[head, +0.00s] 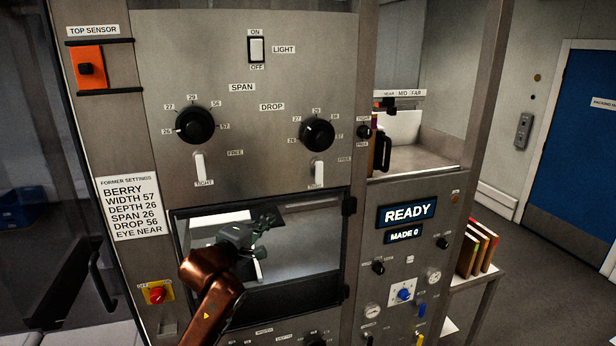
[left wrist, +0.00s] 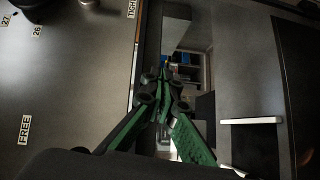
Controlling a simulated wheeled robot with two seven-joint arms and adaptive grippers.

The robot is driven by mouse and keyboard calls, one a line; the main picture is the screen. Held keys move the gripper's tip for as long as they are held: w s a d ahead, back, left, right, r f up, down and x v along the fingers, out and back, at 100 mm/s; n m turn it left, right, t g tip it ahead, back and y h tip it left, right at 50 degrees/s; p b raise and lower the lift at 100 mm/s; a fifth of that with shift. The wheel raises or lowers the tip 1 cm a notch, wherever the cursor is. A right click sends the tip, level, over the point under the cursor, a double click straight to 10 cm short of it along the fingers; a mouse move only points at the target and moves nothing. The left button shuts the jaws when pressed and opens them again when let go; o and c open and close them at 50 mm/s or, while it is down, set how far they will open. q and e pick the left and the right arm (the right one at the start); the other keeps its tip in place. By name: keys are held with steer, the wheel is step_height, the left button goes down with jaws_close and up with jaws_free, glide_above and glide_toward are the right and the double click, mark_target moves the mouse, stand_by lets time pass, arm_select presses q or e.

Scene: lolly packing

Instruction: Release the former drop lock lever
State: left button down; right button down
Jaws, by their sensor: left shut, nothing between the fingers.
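The drop lock lever (head: 317,172) is a white lever under the black DROP dial (head: 316,134) in the head view. It points down at its TIGHT label, with the FREE label up to its right. My left gripper (head: 264,222) is below and left of this lever, in front of the window under the panel. Its fingers are shut and empty, apart from the lever. In the left wrist view the closed green and black fingers (left wrist: 165,92) show beside the grey panel (left wrist: 75,75). My right gripper is not in view.
A matching white span lever (head: 200,168) hangs under the SPAN dial (head: 195,125), also pointing at TIGHT. The framed window (head: 300,290) lies behind my left gripper. A settings card (head: 130,208) is at left. A READY display (head: 407,214) is at right.

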mark_target(319, 173)
arm_select(q)
steer(key=s+d+r+h, duration=0.1)
steer(key=s+d+r, duration=0.2)
steer(key=r, duration=0.6)
steer(key=shift+r+n+t, duration=0.3)
steer(key=shift+r, duration=0.05)
steer(key=shift+a, duration=0.1)
steer(key=p+x, duration=0.2)
steer(key=x, duration=0.2)
steer(key=p+x, duration=0.2)
steer(key=x, duration=0.3)
steer(key=shift+r, duration=0.25)
steer(key=w+d+p, duration=0.1)
steer(key=d, duration=0.2)
steer(key=shift+w+d+p, duration=0.15)
steer(key=shift+w+p, duration=0.25)
steer(key=shift+w+d+f, duration=0.1)
steer(key=shift+w+d, duration=0.05)
steer(key=shift+d, duration=0.4)
steer(key=shift+f, duration=0.1)
